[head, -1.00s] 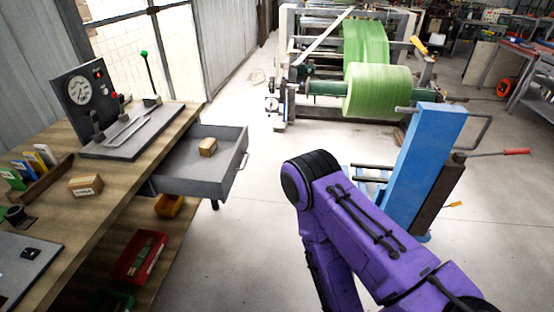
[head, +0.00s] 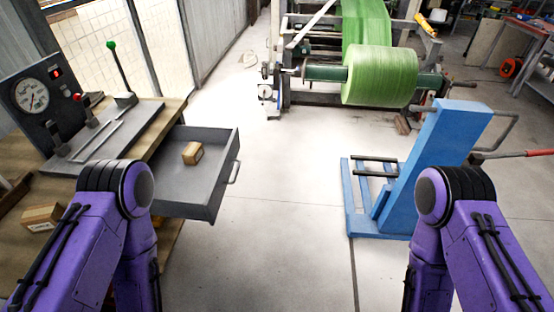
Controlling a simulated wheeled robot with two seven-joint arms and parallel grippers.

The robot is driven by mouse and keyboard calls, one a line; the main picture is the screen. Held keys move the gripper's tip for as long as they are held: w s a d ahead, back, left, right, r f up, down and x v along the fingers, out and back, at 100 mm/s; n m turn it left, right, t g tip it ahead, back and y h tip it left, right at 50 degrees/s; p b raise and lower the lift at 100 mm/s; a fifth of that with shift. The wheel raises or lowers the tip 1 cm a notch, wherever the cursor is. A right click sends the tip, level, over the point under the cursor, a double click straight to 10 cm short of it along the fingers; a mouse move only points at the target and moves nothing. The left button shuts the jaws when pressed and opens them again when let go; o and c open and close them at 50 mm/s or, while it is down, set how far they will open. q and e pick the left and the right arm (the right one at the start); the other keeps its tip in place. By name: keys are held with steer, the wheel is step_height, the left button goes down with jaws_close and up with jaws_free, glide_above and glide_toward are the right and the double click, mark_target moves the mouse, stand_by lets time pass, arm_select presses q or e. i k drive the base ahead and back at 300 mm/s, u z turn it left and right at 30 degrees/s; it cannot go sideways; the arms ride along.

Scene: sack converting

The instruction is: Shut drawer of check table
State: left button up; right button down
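The check table (head: 172,107) is a wooden bench at the left. Its grey drawer (head: 178,199) is pulled out to the right, with a bar handle (head: 234,173) on its front. A small cardboard box (head: 192,153) lies inside the drawer. My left arm's purple links stand in front of the table and cover the drawer's near left part. My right arm shows at the lower right, in front of the blue lifter. Both arms bend down out of the picture, and neither gripper is visible.
A test device with a dial gauge (head: 31,95) and a green-knobbed lever stands on the table, near another small box (head: 41,216). A blue lifter (head: 436,150) stands at the right. A machine with a green roll (head: 380,76) is behind. The floor between is clear.

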mark_target(182, 190)
steer(key=u, duration=0.3)
steer(key=i, duration=0.9)
steer(key=u, duration=0.65)
